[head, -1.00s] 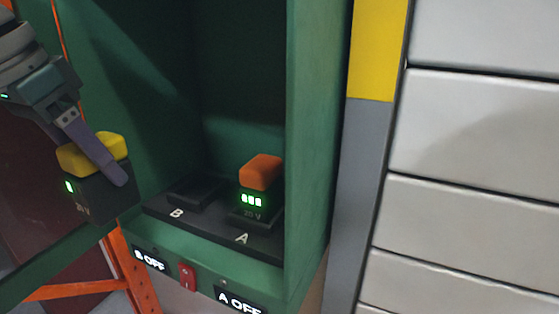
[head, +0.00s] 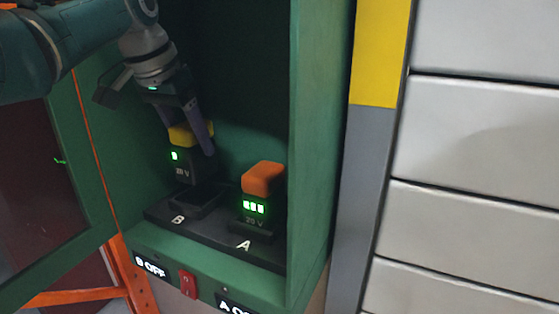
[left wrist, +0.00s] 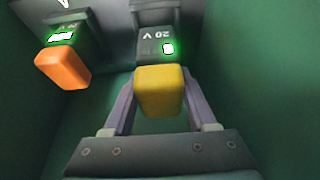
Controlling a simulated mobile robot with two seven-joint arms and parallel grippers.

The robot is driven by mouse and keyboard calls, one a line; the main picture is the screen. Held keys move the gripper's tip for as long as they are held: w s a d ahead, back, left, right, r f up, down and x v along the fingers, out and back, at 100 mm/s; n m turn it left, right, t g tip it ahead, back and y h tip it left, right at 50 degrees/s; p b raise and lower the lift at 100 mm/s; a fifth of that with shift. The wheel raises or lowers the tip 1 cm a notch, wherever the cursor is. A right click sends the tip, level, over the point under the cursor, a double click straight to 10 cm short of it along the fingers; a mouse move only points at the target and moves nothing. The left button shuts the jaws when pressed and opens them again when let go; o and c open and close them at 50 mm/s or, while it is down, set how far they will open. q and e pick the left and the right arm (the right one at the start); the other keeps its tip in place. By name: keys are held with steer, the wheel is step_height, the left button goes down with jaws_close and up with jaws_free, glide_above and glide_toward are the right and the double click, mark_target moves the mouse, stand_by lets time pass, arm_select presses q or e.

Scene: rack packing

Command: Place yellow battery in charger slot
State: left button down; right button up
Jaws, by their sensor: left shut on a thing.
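The yellow battery (head: 184,164) has a yellow top and a dark body marked 20 V with one green light lit. My left gripper (head: 196,134) is shut on its yellow top and holds it upright, over slot B (head: 196,199) of the black charger (head: 158,212). The battery's lower end is close to the slot; I cannot tell whether it touches. In the left wrist view the yellow top (left wrist: 160,90) sits between the two fingers. An orange-topped battery (head: 263,180) stands in slot A, to the right, with several green lights. My right gripper is not in view.
The charger sits inside a green cabinet (head: 310,130), with walls close on both sides. Its glass door (head: 90,240) stands open at the left. Below are a red switch (head: 188,284) and labels B OFF (head: 154,268) and A OFF. Grey panels (head: 480,130) are at the right.

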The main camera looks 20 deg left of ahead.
mark_target(197, 167)
arm_select(q)
steer(key=shift+f, duration=0.5)
step_height(197, 167, down, 4)
steer(key=shift+r+b, duration=0.25)
steer(key=shift+b, duration=0.05)
steer(key=shift+d+f, duration=0.1)
steer(key=shift+f, duration=0.15)
steer(key=shift+w, duration=0.2)
steer(key=shift+f+b, duration=0.3)
steer(key=shift+c, duration=1)
jaws_free()
